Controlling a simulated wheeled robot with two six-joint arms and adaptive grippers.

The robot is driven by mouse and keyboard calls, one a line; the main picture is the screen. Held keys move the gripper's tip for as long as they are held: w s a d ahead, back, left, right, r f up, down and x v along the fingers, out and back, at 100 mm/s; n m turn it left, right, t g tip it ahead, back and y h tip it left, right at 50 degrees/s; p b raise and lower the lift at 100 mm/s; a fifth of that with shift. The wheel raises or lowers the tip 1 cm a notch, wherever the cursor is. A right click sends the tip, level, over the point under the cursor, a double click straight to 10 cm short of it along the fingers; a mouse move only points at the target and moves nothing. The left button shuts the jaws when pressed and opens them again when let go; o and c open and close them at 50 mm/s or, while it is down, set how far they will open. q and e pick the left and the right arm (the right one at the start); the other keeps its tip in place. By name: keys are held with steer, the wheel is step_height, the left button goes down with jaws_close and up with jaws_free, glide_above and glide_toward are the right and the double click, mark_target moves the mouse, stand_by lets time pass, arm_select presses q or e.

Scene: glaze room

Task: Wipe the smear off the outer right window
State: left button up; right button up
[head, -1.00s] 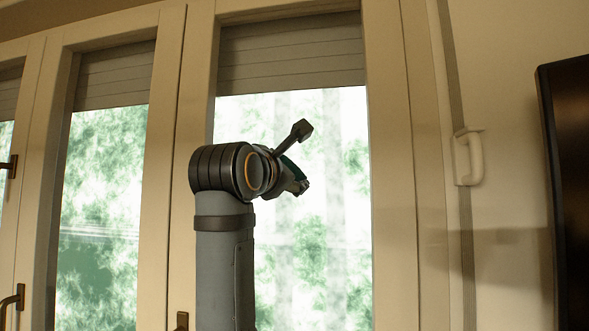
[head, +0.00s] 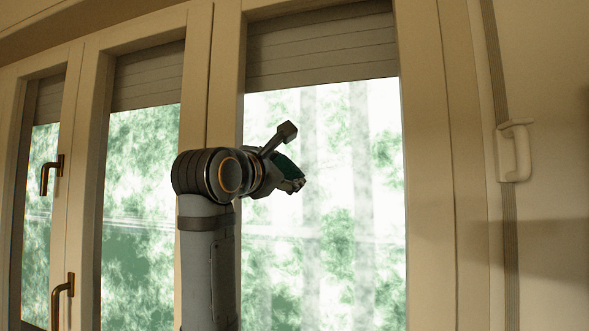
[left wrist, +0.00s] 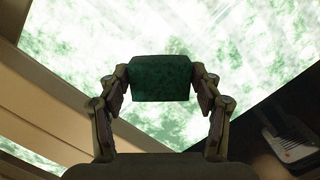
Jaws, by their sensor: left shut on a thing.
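The outer right window (head: 345,230) is a tall pane in a cream frame, with pale blurred greenery behind it. Faint whitish vertical bands show on or behind the glass; I cannot tell which of them is a smear. My left gripper (head: 292,178) is in front of this pane, left of its middle. It is shut on a dark green block (left wrist: 161,78), which sits between both fingers in the left wrist view. A little of the green block shows in the head view (head: 287,165). I cannot tell whether it touches the glass. My right gripper is not in view.
A rolled shutter (head: 320,50) covers the top of the window. More panes with brass handles (head: 52,175) stand to the left. A strap (head: 508,240) with a pale winder (head: 514,150) runs down the right wall.

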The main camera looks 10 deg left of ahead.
arm_select(q)
steer(key=shift+a, duration=0.15)
steer(key=shift+r, duration=0.25)
steer(key=shift+d, duration=2.9)
steer(key=shift+s+d, duration=0.1)
steer(key=shift+d, duration=1)
steer(key=shift+d, duration=0.1)
